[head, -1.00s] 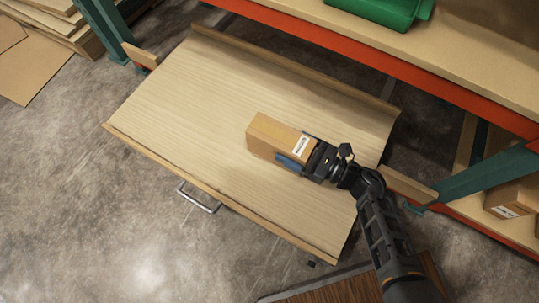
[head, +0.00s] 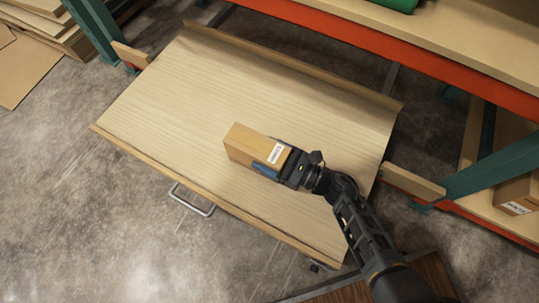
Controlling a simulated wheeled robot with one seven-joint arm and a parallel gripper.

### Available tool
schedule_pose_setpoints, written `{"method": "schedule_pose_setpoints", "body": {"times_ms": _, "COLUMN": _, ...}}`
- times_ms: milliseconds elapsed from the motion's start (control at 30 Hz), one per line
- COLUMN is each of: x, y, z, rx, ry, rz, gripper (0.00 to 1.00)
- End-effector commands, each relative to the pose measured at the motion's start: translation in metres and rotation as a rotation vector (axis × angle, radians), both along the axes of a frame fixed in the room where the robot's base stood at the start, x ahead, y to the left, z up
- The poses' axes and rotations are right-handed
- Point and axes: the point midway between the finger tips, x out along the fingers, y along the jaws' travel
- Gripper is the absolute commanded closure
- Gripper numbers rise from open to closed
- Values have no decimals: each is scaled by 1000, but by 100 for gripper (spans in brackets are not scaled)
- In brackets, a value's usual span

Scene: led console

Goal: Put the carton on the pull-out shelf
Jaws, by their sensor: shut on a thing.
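The carton (head: 246,143) is a small brown box with a white label on its top near my gripper. My gripper (head: 283,163) is shut on the carton's right end, with a blue finger pad showing along its near side. The pull-out shelf (head: 190,100) is a pale wooden board extended from the rack, with a raised lip at the back and a metal handle (head: 192,200) on its front edge. The carton is over the middle of the shelf. I cannot tell whether its underside touches the board.
The orange rack beam (head: 390,60) and upper shelf run behind the pull-out shelf. A green bin (head: 385,3) sits up there. A teal post (head: 490,170) and another carton (head: 518,196) are at right. The shelf's left part is bare.

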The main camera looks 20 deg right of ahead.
Motion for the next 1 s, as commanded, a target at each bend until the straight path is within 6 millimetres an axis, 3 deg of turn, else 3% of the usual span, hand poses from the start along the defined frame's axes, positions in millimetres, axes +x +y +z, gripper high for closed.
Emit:
{"method": "schedule_pose_setpoints", "body": {"times_ms": 267, "x": 1, "y": 0, "z": 1, "rx": 3, "ry": -3, "rz": 1, "gripper": 98}}
{"method": "schedule_pose_setpoints", "body": {"times_ms": 300, "x": 0, "y": 0, "z": -1, "rx": 1, "ry": 0, "rz": 0, "gripper": 19}}
{"method": "schedule_pose_setpoints", "body": {"times_ms": 500, "x": 0, "y": 0, "z": -1, "rx": 1, "ry": 1, "rz": 0, "gripper": 0}}
{"method": "schedule_pose_setpoints", "body": {"times_ms": 833, "x": -1, "y": -1, "z": 2, "rx": 0, "ry": 0, "rz": -1, "gripper": 0}}
{"method": "schedule_pose_setpoints", "body": {"times_ms": 1000, "x": -18, "y": -19, "z": 3, "rx": 0, "ry": 3, "rz": -5, "gripper": 0}}
